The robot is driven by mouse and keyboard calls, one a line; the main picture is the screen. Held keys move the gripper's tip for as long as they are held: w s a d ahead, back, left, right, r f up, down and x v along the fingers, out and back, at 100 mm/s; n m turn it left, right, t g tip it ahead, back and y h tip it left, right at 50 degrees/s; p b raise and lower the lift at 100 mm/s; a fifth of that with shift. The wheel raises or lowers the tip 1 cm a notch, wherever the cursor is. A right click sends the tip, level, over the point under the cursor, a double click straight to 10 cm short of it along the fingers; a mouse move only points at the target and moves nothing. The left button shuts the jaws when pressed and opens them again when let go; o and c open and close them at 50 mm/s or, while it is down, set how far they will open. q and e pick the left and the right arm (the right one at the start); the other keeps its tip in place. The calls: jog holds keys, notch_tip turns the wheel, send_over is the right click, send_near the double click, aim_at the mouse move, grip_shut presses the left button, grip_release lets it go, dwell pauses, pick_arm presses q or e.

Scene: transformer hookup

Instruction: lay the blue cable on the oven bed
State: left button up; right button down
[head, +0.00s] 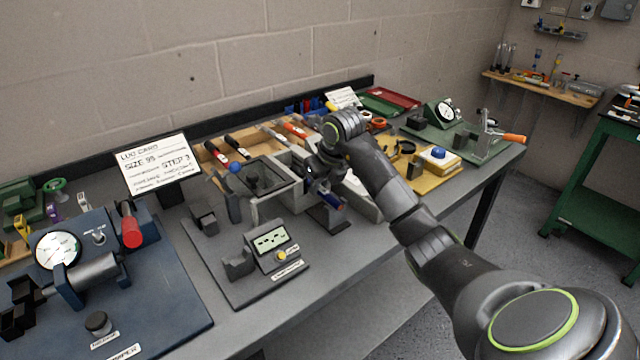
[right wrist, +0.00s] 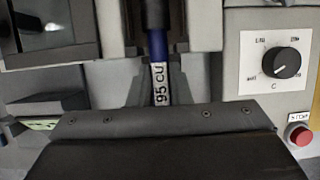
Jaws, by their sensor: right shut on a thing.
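The blue cable (right wrist: 156,45) runs down the middle of the right wrist view and ends in a pale sleeve marked "95 CU" (right wrist: 160,84). My right gripper (right wrist: 159,80) is shut on it, with a dark finger on each side. In the head view the gripper (head: 322,178) is at the right side of the grey oven (head: 262,205), and a bit of blue shows below it. A dark plate (right wrist: 160,150), perhaps the oven bed, fills the front of the wrist view. I cannot tell whether the cable touches it. My left gripper is out of view.
The oven's dial (right wrist: 282,62) and red stop button (right wrist: 300,135) are to the right in the wrist view. A meter station (head: 268,250) stands in front of the oven, a blue press (head: 95,275) at the left and a yellow-based station (head: 435,165) at the right.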

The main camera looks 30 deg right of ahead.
jog(key=shift+f, duration=0.25)
jog(key=c, duration=1.3)
grip_release()
jog(key=shift+o, duration=0.2)
jog(key=shift+r, duration=0.15)
jog(key=shift+r+p, duration=1.95)
jog(key=shift+r, duration=1.45)
jog(key=shift+f, duration=0.1)
